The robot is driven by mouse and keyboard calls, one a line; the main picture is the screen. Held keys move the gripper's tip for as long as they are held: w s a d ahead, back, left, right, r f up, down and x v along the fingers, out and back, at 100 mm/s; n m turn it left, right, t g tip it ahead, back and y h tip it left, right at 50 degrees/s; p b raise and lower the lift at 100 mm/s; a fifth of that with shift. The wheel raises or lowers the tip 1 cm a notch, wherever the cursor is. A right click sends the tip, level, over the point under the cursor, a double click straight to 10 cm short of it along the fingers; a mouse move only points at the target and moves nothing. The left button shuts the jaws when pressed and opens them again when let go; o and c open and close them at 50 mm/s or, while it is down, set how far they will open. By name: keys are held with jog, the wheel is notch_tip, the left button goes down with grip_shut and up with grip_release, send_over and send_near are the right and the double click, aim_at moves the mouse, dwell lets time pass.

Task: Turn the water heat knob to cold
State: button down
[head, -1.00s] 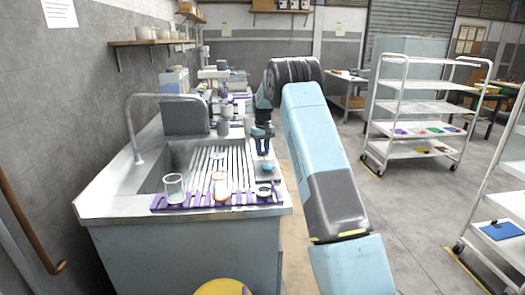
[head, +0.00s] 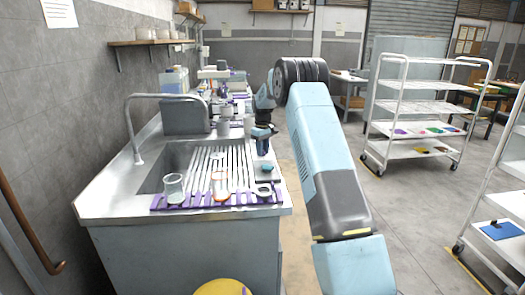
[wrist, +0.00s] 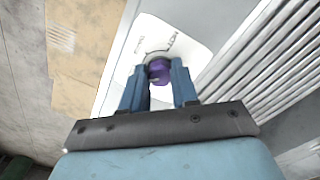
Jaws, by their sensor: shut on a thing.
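The water heat knob (wrist: 158,71) is purple and round in the wrist view. It sits on a white plate (wrist: 160,31) with a dark curved line and small lettering, one word of which seems to read HOT. My gripper (wrist: 159,78) has one blue finger on each side of the knob and is shut on it. In the head view my gripper (head: 263,148) points down over the right side of the sink counter. I cannot make out the knob there. The knob's exact pointing direction is not clear.
The counter holds a sink with a tall faucet (head: 135,127) and a ribbed drain area. A purple rack (head: 200,203) with a glass beaker (head: 174,188) and another beaker of orange liquid (head: 220,187) stands at the front. White shelf carts (head: 415,108) stand on the right, with open floor between.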

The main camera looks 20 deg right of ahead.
jog(key=c, duration=0.8)
grip_release()
jog(key=shift+c, duration=0.2)
jog(key=shift+r, duration=0.1)
notch_tip(320, 180, up, 14)
jog(key=shift+f, duration=0.25)
